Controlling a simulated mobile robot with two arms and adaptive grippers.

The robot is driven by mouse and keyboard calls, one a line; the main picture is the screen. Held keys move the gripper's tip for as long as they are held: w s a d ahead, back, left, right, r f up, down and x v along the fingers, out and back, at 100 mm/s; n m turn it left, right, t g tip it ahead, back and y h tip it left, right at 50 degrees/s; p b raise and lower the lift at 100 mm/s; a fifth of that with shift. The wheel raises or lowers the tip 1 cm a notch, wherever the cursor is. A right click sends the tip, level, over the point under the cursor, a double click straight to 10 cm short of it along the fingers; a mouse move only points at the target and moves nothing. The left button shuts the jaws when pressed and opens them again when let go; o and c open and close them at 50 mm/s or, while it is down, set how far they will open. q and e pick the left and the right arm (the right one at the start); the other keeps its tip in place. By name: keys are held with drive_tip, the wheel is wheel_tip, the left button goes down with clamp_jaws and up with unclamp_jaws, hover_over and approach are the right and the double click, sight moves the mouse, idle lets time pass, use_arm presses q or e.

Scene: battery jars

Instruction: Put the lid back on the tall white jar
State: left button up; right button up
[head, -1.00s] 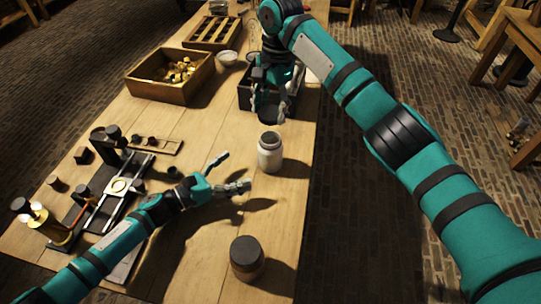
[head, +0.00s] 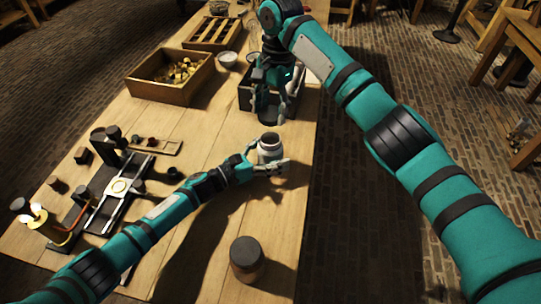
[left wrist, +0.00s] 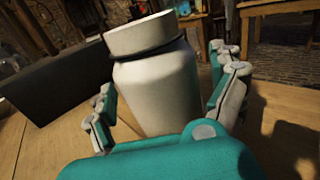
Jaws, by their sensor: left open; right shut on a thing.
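The tall white jar (head: 270,155) stands upright on the table. Its top looks dark from above in the head view; in the left wrist view the jar (left wrist: 158,90) has a wide cream top section above a dark ring. My left gripper (head: 270,166) is open around the jar's body. In the left wrist view its fingers (left wrist: 168,108) flank the jar, and contact is unclear. My right gripper (head: 270,110) hangs just behind the jar, over the front of the black box. It is shut on a dark thing, perhaps the lid, mostly hidden by the fingers.
The black box (head: 246,98) stands behind the jar. A brown jar with a dark top (head: 246,262) stands at the front. A wooden crate (head: 150,92) of yellowish pieces is at back left. A black stand with a rail (head: 112,190) is at left. The table's right edge is close.

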use_arm(q)
drive_tip(key=c, duration=1.8)
use_arm(e)
hover_over(270, 133)
drive_tip(key=s, duration=0.2)
drive_tip(key=shift+s+f, duration=0.15)
drive_tip(key=shift+f, duration=2.35)
drive_tip(key=shift+d+f, duration=0.1)
drive_tip(key=shift+f, duration=0.8)
drive_tip(key=shift+f, duration=0.55)
